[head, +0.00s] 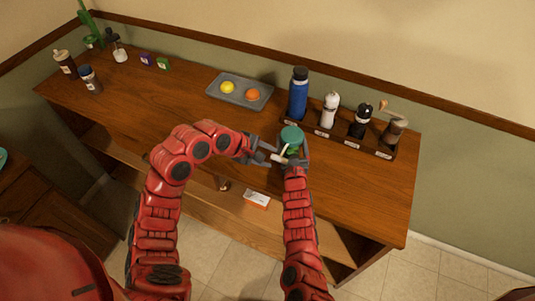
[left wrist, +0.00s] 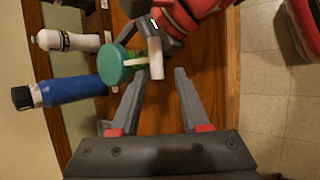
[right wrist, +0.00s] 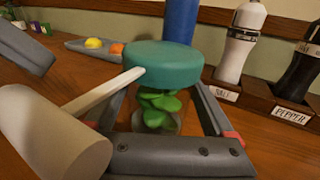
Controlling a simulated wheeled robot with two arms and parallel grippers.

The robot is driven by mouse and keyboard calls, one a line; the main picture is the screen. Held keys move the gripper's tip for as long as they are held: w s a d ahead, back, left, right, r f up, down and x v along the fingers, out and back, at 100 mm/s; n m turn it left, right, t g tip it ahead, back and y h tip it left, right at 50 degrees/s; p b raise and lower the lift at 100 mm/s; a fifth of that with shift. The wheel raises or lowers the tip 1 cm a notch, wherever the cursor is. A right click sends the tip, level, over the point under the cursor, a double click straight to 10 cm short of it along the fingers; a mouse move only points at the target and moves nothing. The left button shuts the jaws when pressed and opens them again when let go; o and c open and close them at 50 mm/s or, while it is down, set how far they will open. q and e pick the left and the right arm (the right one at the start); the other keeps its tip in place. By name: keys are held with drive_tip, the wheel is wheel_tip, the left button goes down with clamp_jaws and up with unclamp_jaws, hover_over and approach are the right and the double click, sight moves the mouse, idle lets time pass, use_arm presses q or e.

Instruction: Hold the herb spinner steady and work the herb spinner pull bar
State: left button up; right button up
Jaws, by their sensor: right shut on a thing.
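The herb spinner has a teal lid (head: 291,136) and a clear bowl with green leaves (right wrist: 160,105), upright on the wooden counter. My right gripper (right wrist: 166,112) is shut around its bowl, one finger on each side. The pull bar, a pale cylinder (right wrist: 55,135), sticks out from the lid on a white strip (right wrist: 105,92). It also shows in the left wrist view (left wrist: 156,58). My left gripper (left wrist: 158,86) is open and empty, with the pull bar just ahead of its fingertips. Whether a finger touches the bar I cannot tell.
A blue bottle (head: 298,93) and a rack with a white salt mill (head: 329,108), a pepper mill (head: 359,122) and a grinder (head: 393,129) stand behind and right. A grey tray (head: 233,101) holds two fruits.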

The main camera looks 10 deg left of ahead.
use_arm(q)
drive_tip(key=shift+r, duration=0.1)
drive_tip(key=v, duration=1.1)
drive_tip(key=shift+s+a+r, duration=0.15)
drive_tip(key=shift+a+r, duration=0.1)
drive_tip(key=shift+r, duration=0.05)
use_arm(e)
drive_tip(key=o, duration=1.3)
drive_tip(key=shift+s, duration=0.1)
